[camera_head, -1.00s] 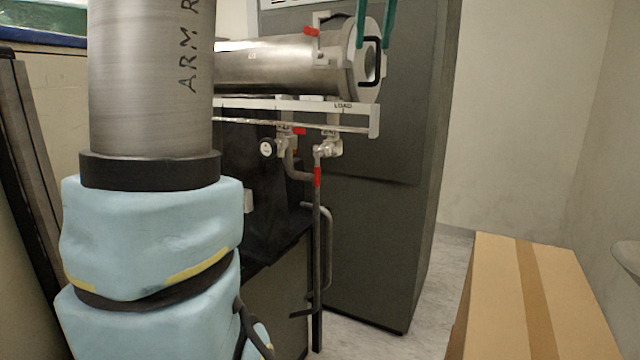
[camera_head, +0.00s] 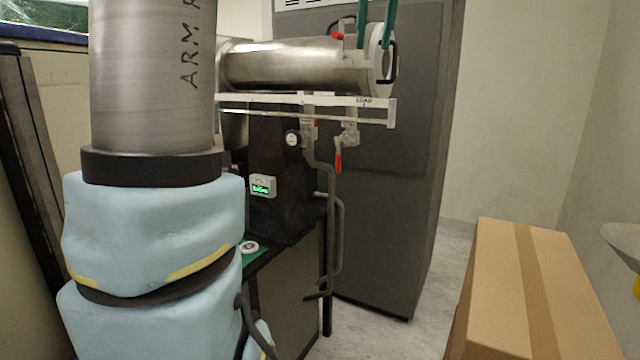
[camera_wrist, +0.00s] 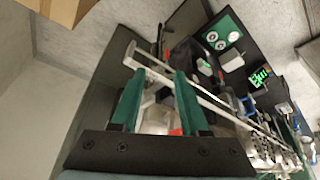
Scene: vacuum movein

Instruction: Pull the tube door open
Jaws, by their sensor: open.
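The metal tube (camera_head: 290,66) lies horizontally on a white rail. Its round, pale door (camera_head: 376,60) is at the right end and looks closed against the tube. A black bent handle (camera_head: 395,64) stands on the door's outer face. My gripper (camera_head: 375,46) has two green fingers pointing down at the door end. They are apart, one to the left of the door and one near the handle; I cannot tell whether they touch. In the wrist view my open gripper (camera_wrist: 160,72) shows pale metal between its fingers; the handle cannot be made out there.
The white rail (camera_head: 310,101) runs under the tube, with valves and pipes (camera_head: 330,200) below. A tall dark cabinet (camera_head: 385,210) stands behind. A cardboard box (camera_head: 500,290) is at the lower right. Open floor lies between the box and cabinet.

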